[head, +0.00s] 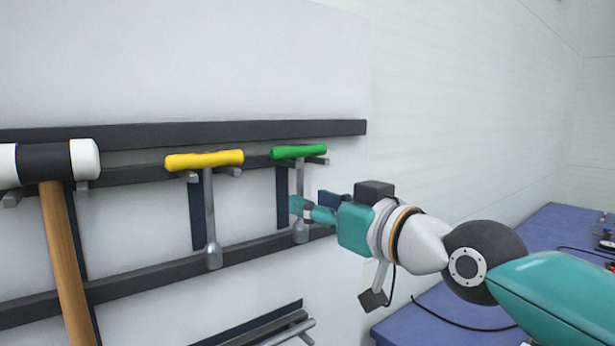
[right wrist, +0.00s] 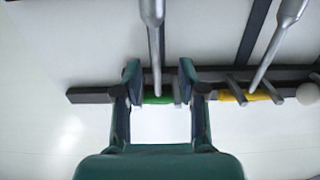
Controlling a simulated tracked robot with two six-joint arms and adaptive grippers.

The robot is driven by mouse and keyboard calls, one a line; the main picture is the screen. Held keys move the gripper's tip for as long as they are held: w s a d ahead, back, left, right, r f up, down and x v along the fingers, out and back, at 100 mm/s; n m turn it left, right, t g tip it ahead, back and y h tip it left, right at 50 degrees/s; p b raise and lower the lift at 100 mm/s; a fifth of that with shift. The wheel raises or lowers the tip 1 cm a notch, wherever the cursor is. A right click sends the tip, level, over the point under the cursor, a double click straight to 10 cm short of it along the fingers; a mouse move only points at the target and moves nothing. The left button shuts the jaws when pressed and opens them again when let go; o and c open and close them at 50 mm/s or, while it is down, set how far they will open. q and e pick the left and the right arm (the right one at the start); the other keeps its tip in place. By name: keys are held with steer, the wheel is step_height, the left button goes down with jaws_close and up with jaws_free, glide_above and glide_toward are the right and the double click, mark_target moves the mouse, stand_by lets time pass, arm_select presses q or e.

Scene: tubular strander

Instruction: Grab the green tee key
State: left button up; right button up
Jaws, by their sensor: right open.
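The green tee key (head: 298,152) hangs on the wall rack, its green handle across the top and its grey shaft pointing down. In the right wrist view its handle (right wrist: 158,99) and shaft show between my fingers. My right gripper (head: 308,207) reaches in from the right in the head view, its fingertips near the lower shaft. It is open, and in the right wrist view (right wrist: 160,72) the fingers stand apart on either side of the shaft. I cannot tell whether either finger touches it. My left gripper is not in view.
A yellow tee key (head: 205,160) hangs to the left of the green one. A mallet (head: 60,210) with a wooden handle hangs farther left. Dark rails (head: 130,285) cross the panel. A blue bench (head: 440,312) stands at the right.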

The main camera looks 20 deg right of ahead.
mark_target(303, 195)
steer(key=x, duration=0.5)
steer(key=shift+w+d+r+p, duration=0.2)
steer(key=shift+w+d+p, duration=0.05)
steer(key=shift+d+p, duration=0.05)
steer(key=shift+s, duration=0.1)
jaws_close()
